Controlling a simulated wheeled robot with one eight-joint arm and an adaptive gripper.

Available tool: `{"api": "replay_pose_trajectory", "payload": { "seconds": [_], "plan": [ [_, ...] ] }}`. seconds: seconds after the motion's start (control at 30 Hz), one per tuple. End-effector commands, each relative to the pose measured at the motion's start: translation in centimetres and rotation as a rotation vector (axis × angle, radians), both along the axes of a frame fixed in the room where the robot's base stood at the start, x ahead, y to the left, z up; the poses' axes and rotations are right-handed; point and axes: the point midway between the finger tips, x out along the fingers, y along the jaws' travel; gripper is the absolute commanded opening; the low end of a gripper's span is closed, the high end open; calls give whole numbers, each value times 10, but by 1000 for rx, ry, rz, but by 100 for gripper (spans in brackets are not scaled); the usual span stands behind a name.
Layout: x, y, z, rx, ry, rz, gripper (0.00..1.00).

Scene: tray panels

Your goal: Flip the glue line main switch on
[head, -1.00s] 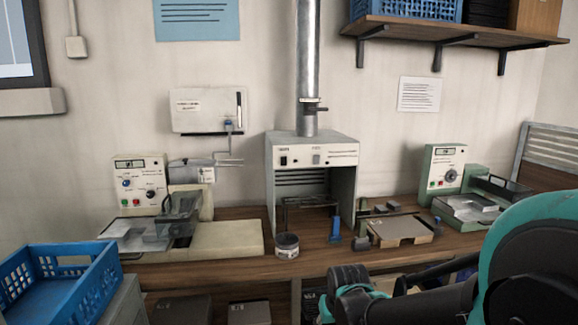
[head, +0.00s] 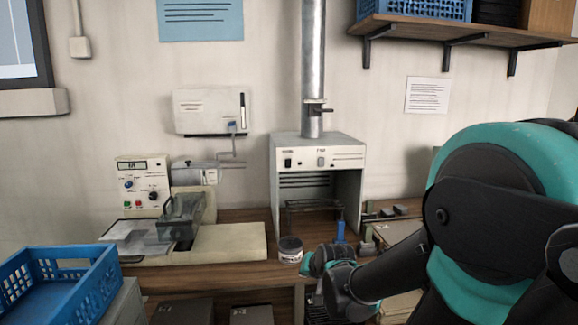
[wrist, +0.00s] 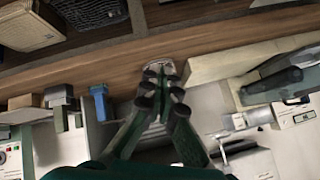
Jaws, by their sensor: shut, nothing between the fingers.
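No readable label tells me which control is the glue line main switch. The left machine's white control panel (head: 143,185) carries knobs and small green and red buttons. A white wall box (head: 210,111) has a dark upright slot or handle at its right side. The grey hood (head: 318,160) has a dark rocker and a lighter control on its front. My gripper (wrist: 160,78) is shut and empty in the wrist view, in front of the bench edge near the small jar. In the head view my arm's end is low, right of the jar, apart from these panels.
The small jar (head: 290,249) stands at the bench's front edge, with a blue upright piece (head: 340,231) to its right. A blue crate (head: 62,290) is at lower left. A shelf (head: 460,33) hangs above right. My arm hides the right-hand bench.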

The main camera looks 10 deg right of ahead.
Motion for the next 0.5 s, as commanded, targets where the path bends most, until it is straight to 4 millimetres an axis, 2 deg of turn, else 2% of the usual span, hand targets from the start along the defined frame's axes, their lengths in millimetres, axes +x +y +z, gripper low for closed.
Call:
{"api": "replay_pose_trajectory", "payload": {
  "seconds": [0.03,0.2,0.4,0.5],
  "plan": [
    [23,5,16,64,-64,-39,0],
    [92,18,76,333,-287,-181,0],
    [153,20,147,678,-528,-315,0],
    [173,16,176,835,-625,-363,0]
  ]
}}
